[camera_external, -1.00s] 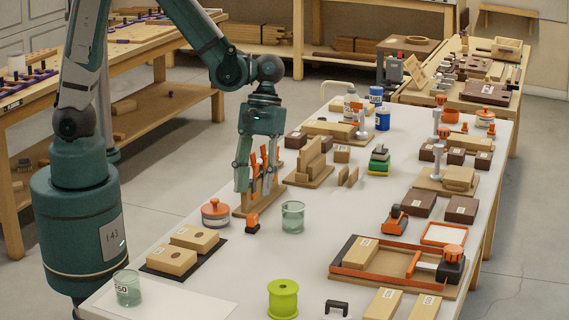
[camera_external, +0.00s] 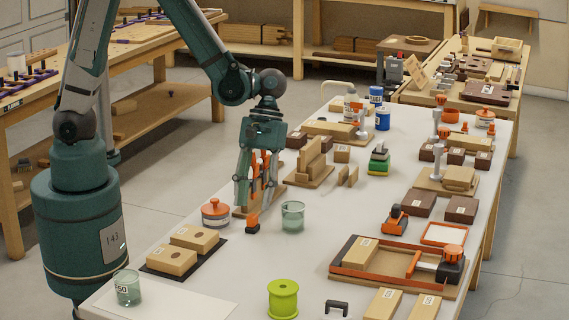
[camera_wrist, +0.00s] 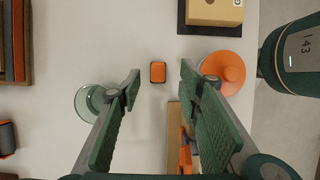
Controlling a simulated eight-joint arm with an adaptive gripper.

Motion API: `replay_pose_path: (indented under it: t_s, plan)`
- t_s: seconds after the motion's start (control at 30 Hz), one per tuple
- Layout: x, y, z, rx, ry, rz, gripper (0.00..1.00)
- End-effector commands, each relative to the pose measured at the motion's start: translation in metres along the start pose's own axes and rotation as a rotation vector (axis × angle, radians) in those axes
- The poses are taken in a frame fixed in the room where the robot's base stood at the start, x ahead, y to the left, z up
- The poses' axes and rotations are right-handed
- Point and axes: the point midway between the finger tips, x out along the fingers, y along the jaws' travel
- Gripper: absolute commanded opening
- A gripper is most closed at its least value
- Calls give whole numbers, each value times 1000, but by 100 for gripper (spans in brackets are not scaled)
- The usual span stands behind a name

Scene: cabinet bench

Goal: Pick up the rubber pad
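A small dark block with an orange top (camera_external: 252,225) sits on the white bench; it also shows in the wrist view (camera_wrist: 158,72). It may be the rubber pad, but no label confirms this. My gripper (camera_external: 252,207) is open and empty, fingers pointing down, above and just behind the block in the external view. In the wrist view, my gripper (camera_wrist: 160,92) has its two green fingers wide apart, with the block between and just beyond their tips. The gap in height to the block is hard to tell.
A glass beaker (camera_external: 293,216) and an orange-lidded jar (camera_external: 215,213) stand close on either side. A wooden rack with orange-handled tools (camera_external: 277,190) is behind and partly under my fingers. A black mat (camera_external: 156,270) carries wooden blocks. Bare bench lies in front.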

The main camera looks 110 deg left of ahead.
Motion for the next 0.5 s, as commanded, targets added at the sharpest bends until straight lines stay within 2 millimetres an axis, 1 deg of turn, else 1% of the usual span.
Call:
replay_pose_path:
  t_s: [0.33, 0.5]
  plan:
    - [2, 0, 0, 0, 0, 0, 35]
    - [12, 1, 0, 1, 0, 0, 35]
